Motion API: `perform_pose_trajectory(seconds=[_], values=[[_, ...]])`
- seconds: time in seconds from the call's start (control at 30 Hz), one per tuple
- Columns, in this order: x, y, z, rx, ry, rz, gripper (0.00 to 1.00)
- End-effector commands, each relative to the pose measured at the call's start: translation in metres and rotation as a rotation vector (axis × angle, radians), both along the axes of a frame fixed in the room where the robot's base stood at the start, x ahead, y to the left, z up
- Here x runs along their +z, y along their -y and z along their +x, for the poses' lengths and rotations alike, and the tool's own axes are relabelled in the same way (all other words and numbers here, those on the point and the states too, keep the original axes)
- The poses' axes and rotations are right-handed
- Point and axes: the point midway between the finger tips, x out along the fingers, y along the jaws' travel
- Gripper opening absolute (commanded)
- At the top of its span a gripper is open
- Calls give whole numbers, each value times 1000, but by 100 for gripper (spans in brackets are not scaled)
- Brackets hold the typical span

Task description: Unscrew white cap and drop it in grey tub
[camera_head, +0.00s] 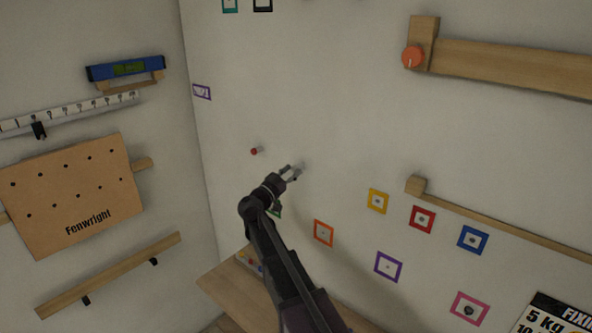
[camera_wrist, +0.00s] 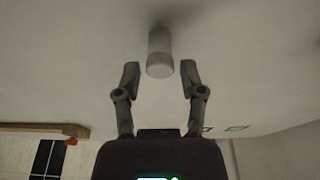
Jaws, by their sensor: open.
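A white cylindrical cap (camera_wrist: 159,68) sticks out from the pale wall in the wrist view. My gripper (camera_wrist: 160,80) is open, with one finger on each side of the cap's near end and a visible gap to both. I cannot tell how far the fingers reach along it. In the head view, my gripper (camera_head: 291,173) is close to the wall. A pale shape (camera_head: 301,164) by its fingertips appears to be the cap, small and blurred. I cannot make out a grey tub in either view.
A red-ended peg (camera_head: 255,151) sticks out left of my gripper. Coloured square frames (camera_head: 377,201) sit on the wall lower right. A wooden rail (camera_head: 510,227) juts out at right. A wooden table (camera_head: 238,293) stands below, partly behind my arm.

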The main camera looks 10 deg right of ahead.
Motion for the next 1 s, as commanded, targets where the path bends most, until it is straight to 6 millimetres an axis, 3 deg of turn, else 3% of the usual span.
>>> perform_pose_trajectory(seconds=[0.37, 1.0], values=[[0, 0, 1, 0, 46, 35, 52], [0, -1, 1, 0, 402, 292, 52]])
